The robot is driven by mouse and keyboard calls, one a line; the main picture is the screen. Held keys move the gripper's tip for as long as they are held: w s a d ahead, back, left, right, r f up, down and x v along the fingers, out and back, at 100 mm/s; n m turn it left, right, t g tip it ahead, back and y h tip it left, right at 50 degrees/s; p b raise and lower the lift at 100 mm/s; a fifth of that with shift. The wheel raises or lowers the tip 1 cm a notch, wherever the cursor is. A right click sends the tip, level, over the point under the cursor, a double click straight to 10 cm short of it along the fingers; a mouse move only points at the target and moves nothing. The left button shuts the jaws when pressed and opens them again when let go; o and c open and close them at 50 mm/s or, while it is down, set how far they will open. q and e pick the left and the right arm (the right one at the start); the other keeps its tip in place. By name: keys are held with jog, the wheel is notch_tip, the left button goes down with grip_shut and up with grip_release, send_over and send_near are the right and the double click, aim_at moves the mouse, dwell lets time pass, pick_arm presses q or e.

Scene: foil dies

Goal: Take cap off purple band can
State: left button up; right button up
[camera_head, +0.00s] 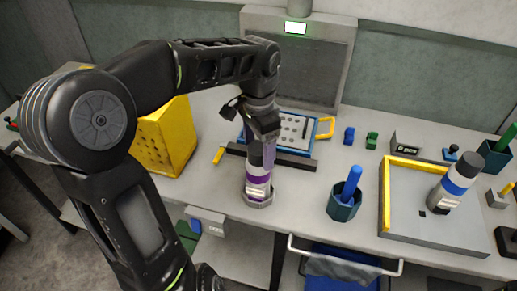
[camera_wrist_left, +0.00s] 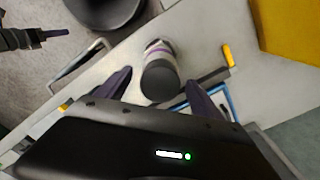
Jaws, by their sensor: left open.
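The purple band can (camera_head: 257,183) stands upright in a grey holder (camera_head: 258,201) near the table's front edge. It is white with a purple band and a dark cap (camera_head: 254,156). My left gripper (camera_head: 258,147) points down over the can, open. In the left wrist view the cap (camera_wrist_left: 160,81) lies between the two spread fingers, with a gap on each side. I cannot tell how far down the fingers reach. What seems to be my right gripper (camera_wrist_left: 48,37) shows at the upper left of the left wrist view, its opening unclear.
A yellow crate (camera_head: 165,140) stands left of the can. A dark bar (camera_head: 292,161) and a blue-framed board (camera_head: 290,124) lie behind it. A teal cup (camera_head: 341,210) stands to the right, then a yellow-edged tray (camera_head: 430,240) with a blue-banded can (camera_head: 452,187).

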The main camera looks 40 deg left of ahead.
aim_at(259, 147)
dwell(0.6)
pick_arm(q)
jog(key=c, duration=1.4)
jog(key=shift+r, duration=0.1)
jog(key=shift+r, duration=0.35)
notch_tip(259, 147, up, 4)
jog(key=shift+r+b, duration=0.15)
jog(key=shift+b, duration=0.25)
notch_tip(259, 147, up, 4)
jog(key=shift+f+p, duration=0.1)
jog(key=shift+p, duration=1.1)
jog(key=shift+r+p, duration=0.5)
jog(key=shift+p, duration=0.05)
